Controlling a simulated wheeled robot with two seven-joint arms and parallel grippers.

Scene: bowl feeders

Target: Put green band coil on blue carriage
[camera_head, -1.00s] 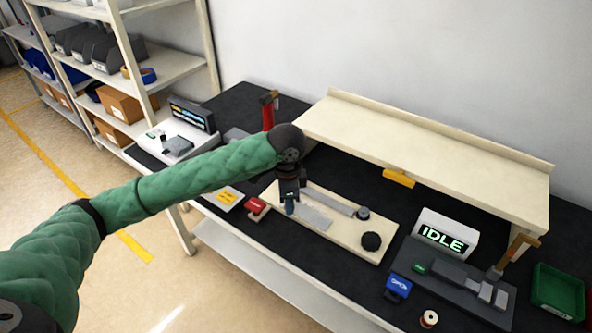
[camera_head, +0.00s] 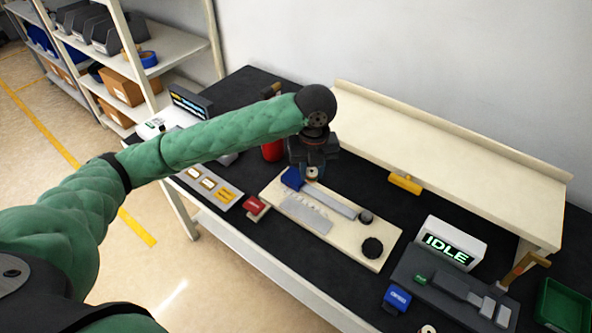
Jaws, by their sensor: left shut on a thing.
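The blue carriage (camera_head: 292,178) is a small blue block at the far left end of the rail on the cream base plate (camera_head: 371,262). My left gripper (camera_head: 313,172) is over that end of the plate, just right of the blue block in the picture. It is shut on a small pale coil (camera_head: 312,173), which shows between its fingertips. The band colour on this coil is too small to tell. I cannot tell whether the coil touches the carriage. My right gripper is not in view.
A cream raised shelf (camera_head: 440,140) runs along the bench behind the plate. An IDLE display (camera_head: 450,243), a blue block (camera_head: 396,299) and a partly cut-off spool (camera_head: 427,329) are at the right. A red block (camera_head: 254,206) is left of the plate.

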